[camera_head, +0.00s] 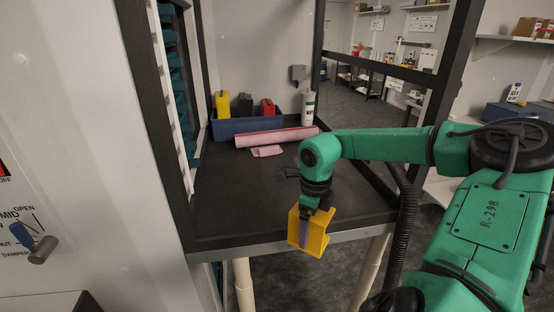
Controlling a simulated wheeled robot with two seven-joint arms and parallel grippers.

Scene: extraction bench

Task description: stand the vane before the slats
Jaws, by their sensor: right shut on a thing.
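My right gripper (307,211) points down at the front edge of the bench and is shut on a yellow piece, which I take to be the vane (316,238). The vane has angled yellow sides with a purple-grey strip between them, and hangs in front of the bench's front rail. The gripper's fingertips are partly hidden by it. My left gripper is not in view.
The dark bench top (235,195) is clear in front and near the slats. At its back are a blue bin (230,127) with several bottles, a pink roll (270,138), a folded pink cloth (266,151) and a white bottle (308,107). Dark frame posts (152,125) bound the opening.

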